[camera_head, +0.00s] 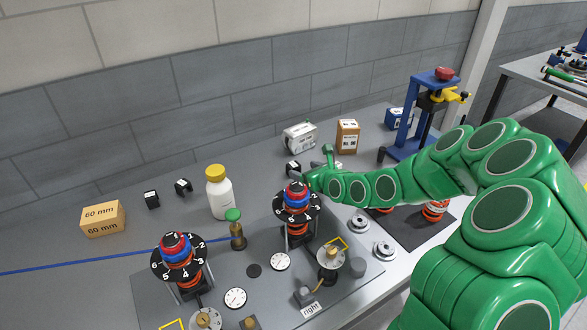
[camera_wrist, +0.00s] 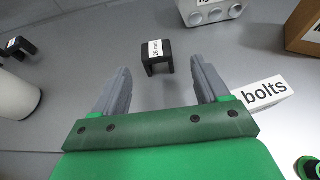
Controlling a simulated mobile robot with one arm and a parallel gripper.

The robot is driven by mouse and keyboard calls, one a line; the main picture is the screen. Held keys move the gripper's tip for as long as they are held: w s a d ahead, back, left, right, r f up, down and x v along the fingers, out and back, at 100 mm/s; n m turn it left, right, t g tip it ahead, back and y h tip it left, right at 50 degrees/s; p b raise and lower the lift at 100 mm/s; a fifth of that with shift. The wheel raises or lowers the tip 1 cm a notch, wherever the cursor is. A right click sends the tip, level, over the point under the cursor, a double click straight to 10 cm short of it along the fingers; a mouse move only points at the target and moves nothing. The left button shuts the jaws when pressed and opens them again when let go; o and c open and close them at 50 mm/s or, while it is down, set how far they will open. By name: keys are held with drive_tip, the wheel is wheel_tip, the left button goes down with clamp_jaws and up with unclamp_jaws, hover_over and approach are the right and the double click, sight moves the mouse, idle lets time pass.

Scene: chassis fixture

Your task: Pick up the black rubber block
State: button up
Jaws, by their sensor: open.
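A small black block (camera_wrist: 157,57) with a white label stands on the grey table, straight ahead of my gripper (camera_wrist: 159,76) in the wrist view. It has legs with a gap between them, like a small bridge. My gripper is open and empty, its two grey fingers apart, with the block just beyond and between the fingertips in the picture. The block also shows in the head view (camera_head: 293,168), beside my green wrist. Two other black pieces stand farther left in the head view, one with a pale label (camera_head: 151,199) and one clip-shaped (camera_head: 183,187). I cannot tell rubber by look.
A white "bolts" label (camera_wrist: 262,92) lies right of my fingers. A white box (camera_head: 299,137) and a brown carton (camera_head: 347,137) stand behind. A numbered turret (camera_head: 298,203) is close in front of my gripper. A white bottle (camera_head: 219,196) stands left.

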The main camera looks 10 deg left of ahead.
sight(296, 168)
drive_tip(key=shift+w+a+f, duration=0.3)
drive_tip(key=shift+a, duration=0.35)
drive_tip(key=shift+x, duration=1.9)
drive_tip(key=shift+c, duration=0.3)
drive_tip(key=c, duration=1)
